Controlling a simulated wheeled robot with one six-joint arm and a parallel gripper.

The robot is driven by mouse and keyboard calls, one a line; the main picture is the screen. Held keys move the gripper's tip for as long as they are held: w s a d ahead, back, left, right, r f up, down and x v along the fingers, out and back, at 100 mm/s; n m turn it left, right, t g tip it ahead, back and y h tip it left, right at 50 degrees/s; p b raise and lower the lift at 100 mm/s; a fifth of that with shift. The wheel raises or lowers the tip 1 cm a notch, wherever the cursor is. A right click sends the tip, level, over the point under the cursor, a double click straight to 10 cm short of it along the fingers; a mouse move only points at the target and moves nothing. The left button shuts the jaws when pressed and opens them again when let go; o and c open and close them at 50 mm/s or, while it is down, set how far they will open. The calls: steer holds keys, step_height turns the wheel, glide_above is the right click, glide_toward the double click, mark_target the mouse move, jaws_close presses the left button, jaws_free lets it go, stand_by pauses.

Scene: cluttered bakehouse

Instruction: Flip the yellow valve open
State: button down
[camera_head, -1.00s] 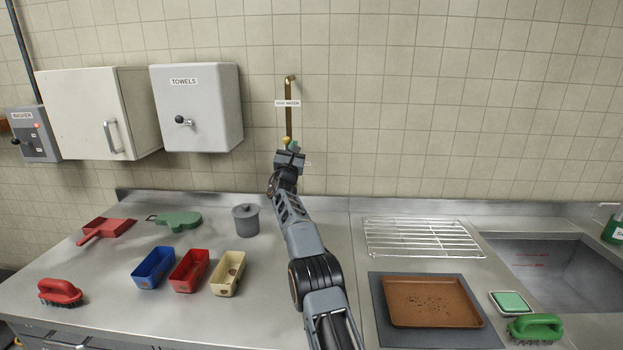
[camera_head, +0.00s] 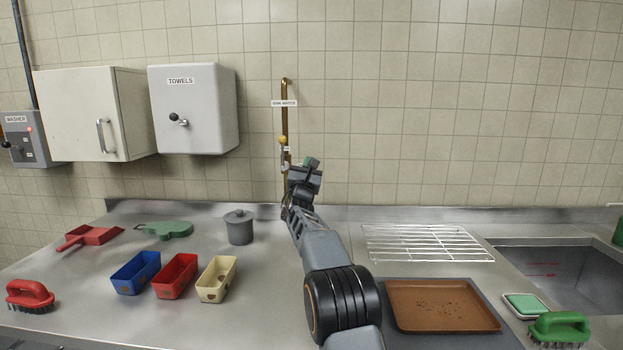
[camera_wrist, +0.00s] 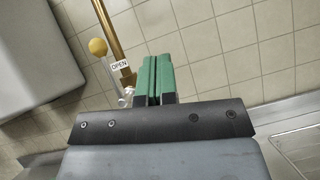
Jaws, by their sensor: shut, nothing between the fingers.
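The yellow valve knob (camera_head: 283,139) tops a pale lever on the brass pipe (camera_head: 285,112) on the tiled wall. The lever stands nearly upright, roughly in line with the pipe. In the wrist view the yellow knob (camera_wrist: 97,46) is at upper left, beside a small OPEN label (camera_wrist: 119,65). The lever runs from the knob down to its pivot by the pipe. My gripper (camera_head: 311,161) is to the right of the lever and a little below the knob, apart from the knob. In the wrist view its green fingers (camera_wrist: 155,62) are shut together and empty.
A towel dispenser (camera_head: 194,110) and a white cabinet (camera_head: 82,115) hang on the wall to the left. A grey lidded pot (camera_head: 239,228) stands on the counter below left of my gripper. A wire rack (camera_head: 426,243) lies to the right. The wall right of my gripper is clear.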

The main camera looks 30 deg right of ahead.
steer(key=shift+s+f+b, duration=0.2)
steer(key=shift+s, duration=0.45)
steer(key=shift+s+f+b, duration=0.2)
steer(key=shift+s, duration=0.4)
